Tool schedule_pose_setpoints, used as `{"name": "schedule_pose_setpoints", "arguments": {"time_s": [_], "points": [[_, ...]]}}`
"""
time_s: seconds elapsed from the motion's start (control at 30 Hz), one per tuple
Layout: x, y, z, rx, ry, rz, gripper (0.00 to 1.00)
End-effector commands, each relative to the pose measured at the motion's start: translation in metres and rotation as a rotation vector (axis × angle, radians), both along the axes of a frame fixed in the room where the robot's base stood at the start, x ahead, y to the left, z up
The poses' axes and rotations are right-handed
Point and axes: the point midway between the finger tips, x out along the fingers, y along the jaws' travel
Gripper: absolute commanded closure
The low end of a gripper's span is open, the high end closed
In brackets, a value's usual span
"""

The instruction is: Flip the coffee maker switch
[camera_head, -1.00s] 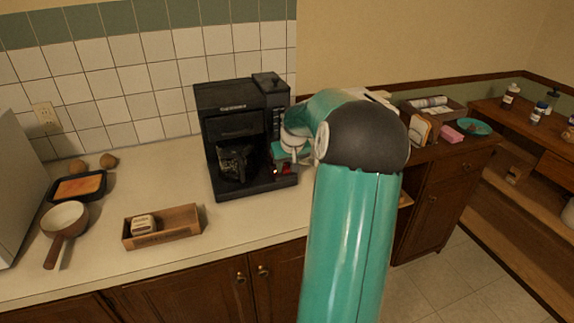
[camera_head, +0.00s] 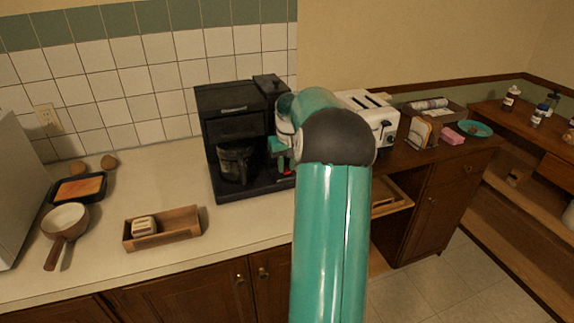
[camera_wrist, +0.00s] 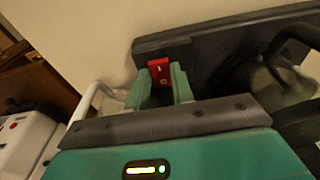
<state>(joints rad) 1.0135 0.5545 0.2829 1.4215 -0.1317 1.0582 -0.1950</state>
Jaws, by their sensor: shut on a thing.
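The black coffee maker (camera_head: 226,102) stands on the counter against the tiled wall, with its glass carafe (camera_head: 234,166) on the base. Its red switch (camera_wrist: 159,69) shows in the wrist view between my two teal fingertips, by the dark base. My gripper (camera_wrist: 160,84) is shut on the red switch. In the head view, my gripper (camera_head: 279,155) is at the right front of the coffee maker, and a small red spot shows beneath it. My arm hides part of the machine's right side. I cannot tell the switch's position.
A white toaster (camera_head: 380,118) stands right of my arm and partly behind it. A wooden box (camera_head: 180,224) lies in front of the coffee maker. A pan (camera_head: 66,217) and a tray (camera_head: 97,188) sit at left. Bare counter lies between.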

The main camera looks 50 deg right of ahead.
Motion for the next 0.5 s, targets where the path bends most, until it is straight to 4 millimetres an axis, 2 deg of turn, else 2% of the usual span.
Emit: {"name": "schedule_pose_setpoints", "arguments": {"time_s": [0.13, 0.17, 0.27, 0.5], "points": [[-0.0003, -0.0002, 0.0005, -0.001, -0.001, 0.000, 0.99], [-0.0003, -0.0002, 0.0005, -0.001, -0.001, 0.000, 0.74], [-0.0003, -0.0002, 0.0005, -0.001, -0.001, 0.000, 0.55], [-0.0003, 0.0000, 0.0004, -0.001, -0.001, 0.000, 0.55]]}}
